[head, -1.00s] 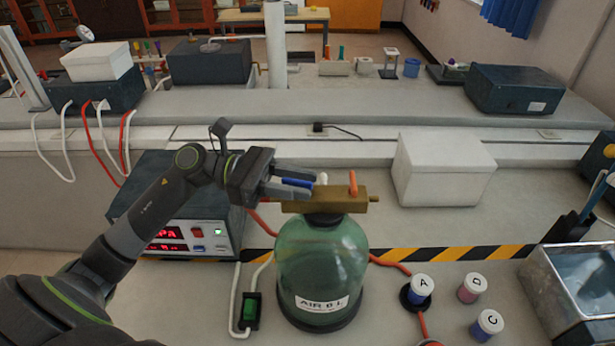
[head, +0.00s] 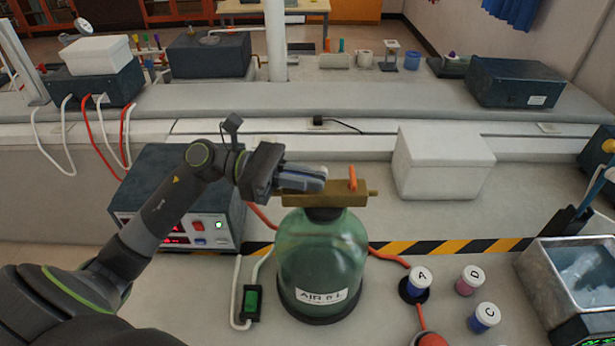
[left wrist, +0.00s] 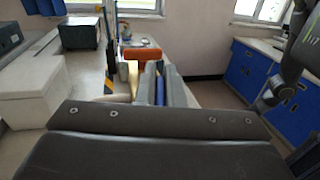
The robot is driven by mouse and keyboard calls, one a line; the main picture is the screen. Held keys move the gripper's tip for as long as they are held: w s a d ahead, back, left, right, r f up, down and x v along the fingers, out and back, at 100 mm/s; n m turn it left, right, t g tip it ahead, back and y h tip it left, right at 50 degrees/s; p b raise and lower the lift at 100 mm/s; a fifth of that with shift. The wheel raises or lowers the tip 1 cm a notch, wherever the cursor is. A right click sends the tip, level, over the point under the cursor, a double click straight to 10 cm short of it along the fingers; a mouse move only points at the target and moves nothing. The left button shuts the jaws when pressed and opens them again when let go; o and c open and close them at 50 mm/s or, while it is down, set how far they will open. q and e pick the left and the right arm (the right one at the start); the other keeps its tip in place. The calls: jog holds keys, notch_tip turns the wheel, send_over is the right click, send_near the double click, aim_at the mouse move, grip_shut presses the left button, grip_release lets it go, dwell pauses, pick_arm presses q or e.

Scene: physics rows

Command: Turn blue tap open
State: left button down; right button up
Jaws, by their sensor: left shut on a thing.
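The brass valve bar (head: 353,197) lies across the top of a green glass bottle (head: 322,250) labelled AIR. An orange tap handle (head: 353,178) stands upright at its right part and also shows in the left wrist view (left wrist: 142,53). My left gripper (head: 312,180) is at the bar's left part, its fingers shut on the blue tap handle. The fingers hide most of that handle in the head view; a blue strip of the blue tap (left wrist: 160,91) shows between them in the left wrist view. My right arm shows at the right of the left wrist view; its gripper (left wrist: 268,98) is small and unclear.
A white box (head: 442,165) stands right of the bottle. A dark instrument box (head: 185,185) stands behind my left arm. Lettered jars (head: 484,318) and a metal basin (head: 585,275) are at the right.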

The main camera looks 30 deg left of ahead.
pick_arm(q)
jog(key=shift+f, duration=0.15)
jog(key=shift+n+t, duration=0.6)
jog(key=shift+t, duration=0.1)
jog(key=shift+w+a+n+t+y, duration=0.1)
jog(key=shift+w+n+t+y, duration=0.1)
jog(key=shift+n+t+y, duration=1)
jog(key=shift+m+t+h, duration=0.3)
jog(key=shift+h, duration=0.1)
jog(key=c, duration=1.5)
grip_release()
jog(key=shift+c, duration=0.2)
jog(key=shift+a, duration=0.1)
